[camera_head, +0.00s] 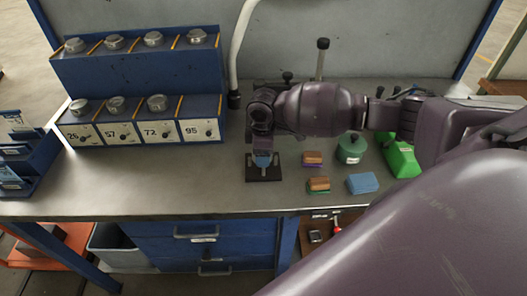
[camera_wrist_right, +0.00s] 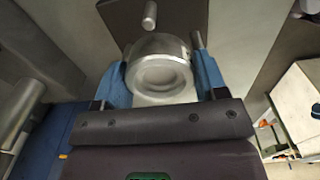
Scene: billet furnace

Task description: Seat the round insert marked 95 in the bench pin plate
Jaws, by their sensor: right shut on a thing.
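My right gripper (camera_head: 263,162) points down just above the dark bench pin plate (camera_head: 265,177), near the bench's front edge. In the right wrist view its blue fingers (camera_wrist_right: 160,78) are shut on a round, silvery metal insert (camera_wrist_right: 158,62) with a hollow top. Its number cannot be read, and the fingers hide it in the head view. A metal pin (camera_wrist_right: 150,15) shows just beyond the insert in the wrist view, apart from it. Whether the insert touches the plate cannot be told. My left gripper is not in view.
A blue rack (camera_head: 140,85) at the left holds several round metal pieces; its slot labelled 95 (camera_head: 199,130) is empty. Wood-topped blocks (camera_head: 313,157), a green canister (camera_head: 351,148), a blue block (camera_head: 362,183) and a green box (camera_head: 402,158) stand right of the plate.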

